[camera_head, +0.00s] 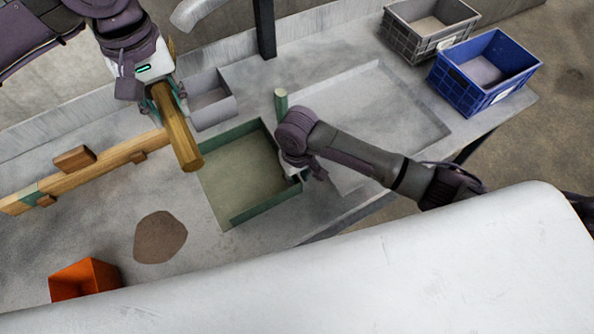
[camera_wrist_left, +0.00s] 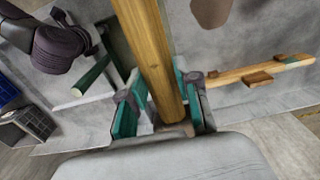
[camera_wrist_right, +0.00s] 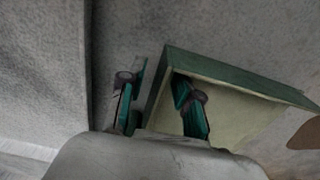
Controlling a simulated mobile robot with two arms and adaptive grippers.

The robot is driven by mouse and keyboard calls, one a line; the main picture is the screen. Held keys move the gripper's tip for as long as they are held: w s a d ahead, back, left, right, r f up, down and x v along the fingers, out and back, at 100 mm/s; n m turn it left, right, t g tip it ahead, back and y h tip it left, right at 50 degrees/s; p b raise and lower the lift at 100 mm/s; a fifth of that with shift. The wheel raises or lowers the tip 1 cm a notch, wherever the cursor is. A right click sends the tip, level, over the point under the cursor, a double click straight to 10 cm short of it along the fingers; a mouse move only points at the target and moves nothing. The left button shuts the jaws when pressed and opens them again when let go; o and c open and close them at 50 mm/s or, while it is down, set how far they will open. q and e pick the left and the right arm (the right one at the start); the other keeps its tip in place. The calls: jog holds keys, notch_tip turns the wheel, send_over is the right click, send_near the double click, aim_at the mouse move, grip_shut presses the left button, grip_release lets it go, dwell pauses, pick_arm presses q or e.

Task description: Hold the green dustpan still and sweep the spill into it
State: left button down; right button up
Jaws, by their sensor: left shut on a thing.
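The green dustpan (camera_head: 222,202) lies on the grey table, with a pale inside and its green round handle (camera_head: 281,104) at the back. The spill is a flat brown patch (camera_head: 160,237) left of and nearer than the dustpan. My left gripper (camera_head: 164,92) is shut on a thick wooden bar (camera_head: 180,140); its far end is raised near the dustpan's left side. The bar runs between the fingers in the left wrist view (camera_wrist_left: 150,50). My right gripper (camera_head: 294,172) is at the dustpan's right wall. In the right wrist view its open fingers (camera_wrist_right: 160,108) straddle the green wall (camera_wrist_right: 225,72).
A small grey bin (camera_head: 228,104) stands behind the dustpan. An orange box (camera_head: 85,280) is at the front left. A shallow grey tray (camera_head: 385,115), a grey crate (camera_head: 420,45) and a blue crate (camera_head: 505,85) are on the right.

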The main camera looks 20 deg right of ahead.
grip_shut()
dwell(1.2)
